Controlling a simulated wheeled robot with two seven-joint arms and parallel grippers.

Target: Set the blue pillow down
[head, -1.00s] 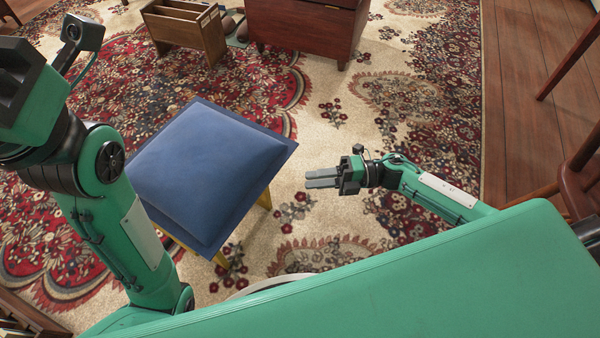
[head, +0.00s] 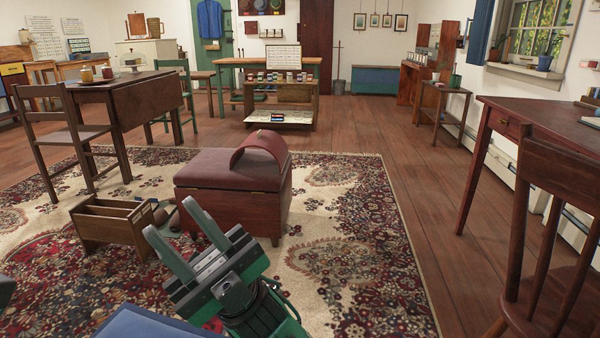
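The blue pillow (head: 150,325) shows only as a small blue piece at the bottom edge of the head view. Most of it is out of frame, so what lies under it now cannot be seen. My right gripper (head: 169,215) is above and beyond this blue piece, pointing up and left in the picture. Its two grey fingers are apart with nothing between them. A small dark shape at the left edge may be part of my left arm. No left gripper fingers are visible.
A dark red chest (head: 233,188) with a curved red piece (head: 262,150) on its lid stands on the patterned rug (head: 345,255). A wooden rack (head: 110,228) is left of it. A dark table (head: 540,125) and chair (head: 540,220) stand at right, with bare floor between.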

